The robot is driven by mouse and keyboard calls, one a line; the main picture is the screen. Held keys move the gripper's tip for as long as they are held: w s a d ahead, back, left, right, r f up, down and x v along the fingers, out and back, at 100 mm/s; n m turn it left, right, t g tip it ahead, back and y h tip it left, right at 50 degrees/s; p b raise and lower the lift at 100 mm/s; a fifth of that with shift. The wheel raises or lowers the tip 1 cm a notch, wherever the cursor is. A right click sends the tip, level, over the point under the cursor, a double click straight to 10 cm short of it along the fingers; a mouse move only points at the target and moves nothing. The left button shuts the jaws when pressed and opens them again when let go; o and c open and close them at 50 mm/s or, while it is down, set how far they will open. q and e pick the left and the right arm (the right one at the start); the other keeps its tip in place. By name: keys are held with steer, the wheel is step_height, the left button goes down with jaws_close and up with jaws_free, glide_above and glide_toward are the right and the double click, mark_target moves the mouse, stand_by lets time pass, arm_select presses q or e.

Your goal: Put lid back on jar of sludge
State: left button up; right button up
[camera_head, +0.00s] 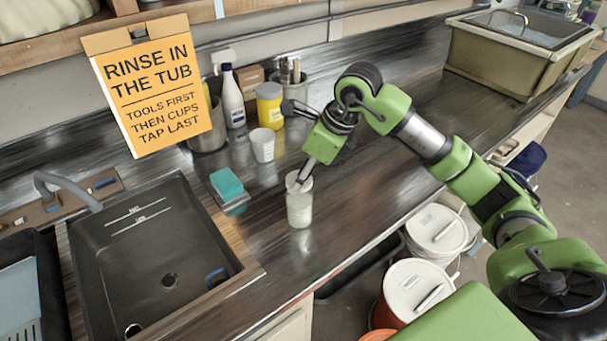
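A small clear jar (300,209) with pale contents stands upright on the dark counter, right of the sink. A pale, flat round shape that looks like the lid (292,180) is at the top of the jar. I cannot tell whether it is fully seated. My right gripper (302,180) points down from above, its narrow fingers at the jar's top. The fingers look close together, but whether they grip the lid is too small to tell. My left gripper is not in view.
A teal sponge (227,184) on a holder and a white cup (262,145) stand near the jar. A yellow tub (270,106) and a white bottle (232,98) are behind. The sink (150,250) is left; lidded buckets (416,289) stand below the counter's front edge. Counter to the jar's right is clear.

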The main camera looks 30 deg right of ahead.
steer(key=shift+f+b, duration=0.15)
steer(key=shift+b, duration=0.15)
stand_by(0.5)
steer(key=o, duration=0.9)
steer(key=shift+o, duration=0.2)
steer(key=o, duration=0.4)
steer(key=shift+r+p, duration=2.25)
steer(key=shift+r, duration=1.25)
